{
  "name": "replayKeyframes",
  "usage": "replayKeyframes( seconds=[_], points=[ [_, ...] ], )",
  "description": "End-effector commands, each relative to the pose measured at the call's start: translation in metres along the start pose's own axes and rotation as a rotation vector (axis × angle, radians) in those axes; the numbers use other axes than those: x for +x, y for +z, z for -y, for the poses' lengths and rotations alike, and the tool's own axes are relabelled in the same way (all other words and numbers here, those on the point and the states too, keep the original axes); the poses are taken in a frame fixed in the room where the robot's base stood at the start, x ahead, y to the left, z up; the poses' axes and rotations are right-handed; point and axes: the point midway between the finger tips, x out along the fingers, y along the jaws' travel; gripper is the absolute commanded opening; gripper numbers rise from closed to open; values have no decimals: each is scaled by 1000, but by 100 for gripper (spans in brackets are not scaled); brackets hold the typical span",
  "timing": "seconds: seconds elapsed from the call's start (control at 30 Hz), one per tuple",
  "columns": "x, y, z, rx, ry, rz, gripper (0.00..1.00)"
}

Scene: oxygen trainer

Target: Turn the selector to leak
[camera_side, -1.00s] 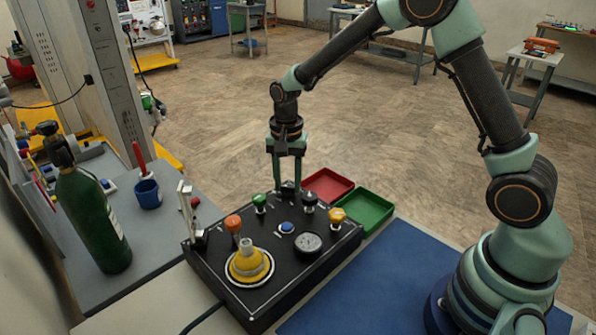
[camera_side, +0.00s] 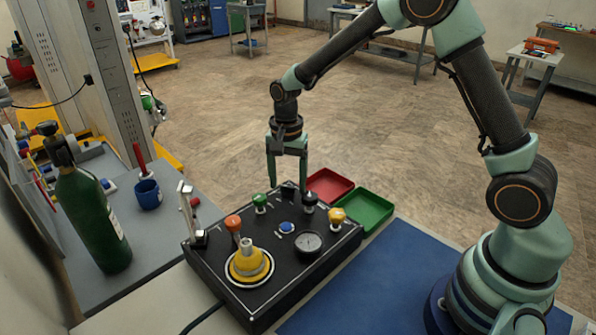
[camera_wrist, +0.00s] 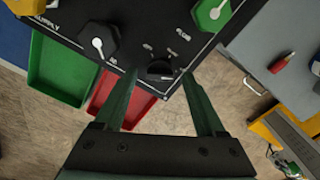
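The selector appears to be the small dark knob (camera_wrist: 160,68) near the far edge of the black panel (camera_side: 218,258). In the wrist view, short labels lie around it, too small to read surely, so its setting cannot be told. My gripper (camera_side: 287,183) points down over that edge with its two fingers apart. In the wrist view, my gripper (camera_wrist: 159,76) has one fingertip on each side of the selector. Nothing is held, and I cannot tell whether a finger touches the knob.
A green knob (camera_side: 260,200) and a black knob (camera_side: 310,199) flank the selector. An orange knob (camera_side: 233,223), yellow knob (camera_side: 338,216), blue button (camera_side: 287,227) and gauge (camera_side: 308,242) share the panel. Red (camera_side: 330,185) and green (camera_side: 367,208) trays stand beside it.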

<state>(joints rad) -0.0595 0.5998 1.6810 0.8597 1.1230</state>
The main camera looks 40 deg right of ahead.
Motion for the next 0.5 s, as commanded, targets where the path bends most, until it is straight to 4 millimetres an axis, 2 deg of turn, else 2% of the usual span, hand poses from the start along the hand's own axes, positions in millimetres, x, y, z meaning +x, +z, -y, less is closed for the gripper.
replayKeyframes(
  seconds=[0.27,0.37,0.5],
  points=[
    [-4,0,0,-1,-1,0,72],
    [-17,0,1,-1,-3,-1,72],
    [-44,0,1,-1,-5,-3,72]
  ],
)
